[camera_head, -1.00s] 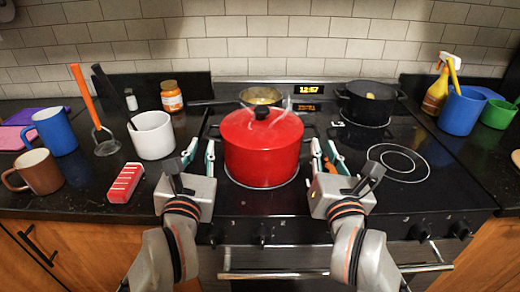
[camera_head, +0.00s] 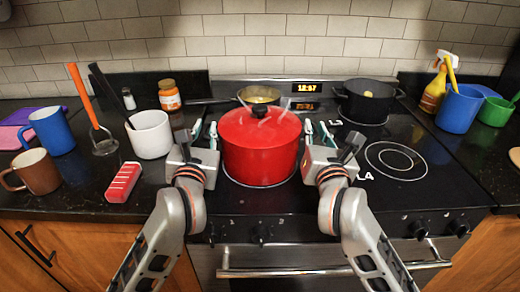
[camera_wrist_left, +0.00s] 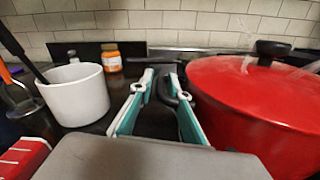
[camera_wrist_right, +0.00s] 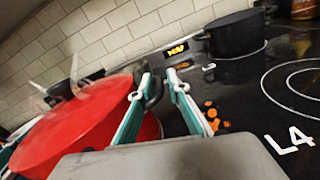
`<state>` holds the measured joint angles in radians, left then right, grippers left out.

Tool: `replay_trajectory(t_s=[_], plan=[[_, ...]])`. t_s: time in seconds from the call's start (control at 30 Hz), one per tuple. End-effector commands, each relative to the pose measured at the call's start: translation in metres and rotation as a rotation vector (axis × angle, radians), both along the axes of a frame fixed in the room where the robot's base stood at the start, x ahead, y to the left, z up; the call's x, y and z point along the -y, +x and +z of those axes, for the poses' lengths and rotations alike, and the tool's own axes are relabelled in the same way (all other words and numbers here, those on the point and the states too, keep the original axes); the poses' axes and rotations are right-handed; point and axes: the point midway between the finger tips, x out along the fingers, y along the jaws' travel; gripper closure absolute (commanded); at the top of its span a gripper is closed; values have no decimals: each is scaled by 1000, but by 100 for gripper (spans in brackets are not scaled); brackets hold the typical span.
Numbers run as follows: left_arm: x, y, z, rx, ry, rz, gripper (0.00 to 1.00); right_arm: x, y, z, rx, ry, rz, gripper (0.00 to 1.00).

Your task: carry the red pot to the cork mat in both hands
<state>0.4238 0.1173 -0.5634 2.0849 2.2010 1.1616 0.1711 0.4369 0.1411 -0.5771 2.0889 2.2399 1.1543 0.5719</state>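The red pot (camera_head: 261,150) stands on the stove with its lid on. My left gripper (camera_head: 204,130) is at the pot's left side. Its fingers (camera_wrist_left: 154,92) are apart, with the dark left handle (camera_wrist_left: 170,92) between them, close to the right finger. My right gripper (camera_head: 317,130) is at the pot's right side. Its fingers (camera_wrist_right: 158,92) are also apart, with the dark right handle (camera_wrist_right: 153,90) between them. I cannot tell whether any finger touches a handle. A tan edge (camera_head: 515,155) at the far right may be the cork mat; most is cut off.
A frying pan (camera_head: 258,96) and a black pot (camera_head: 365,103) stand behind. A white crock (camera_head: 150,136) and a red-and-white block (camera_head: 123,183) are at left. A blue cup (camera_head: 459,110) and green cup (camera_head: 495,112) stand at right. The front-right burner (camera_head: 398,160) is clear.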

Motion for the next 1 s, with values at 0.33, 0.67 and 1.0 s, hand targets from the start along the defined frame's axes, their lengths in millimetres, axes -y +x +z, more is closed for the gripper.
replay_trajectory(t_s=[0.33, 0.67, 1.0], plan=[[0, 0, 0, 0, 0, 0, 100, 0, 0, 0, 0, 0, 0, 100], [0, -1, 5, 11, 0, 0, 100, 0, -1, 5, 11, -1, -1, 100], [-1, -2, 25, 28, 0, 1, 100, 1, -2, 25, 27, -2, -1, 100]])
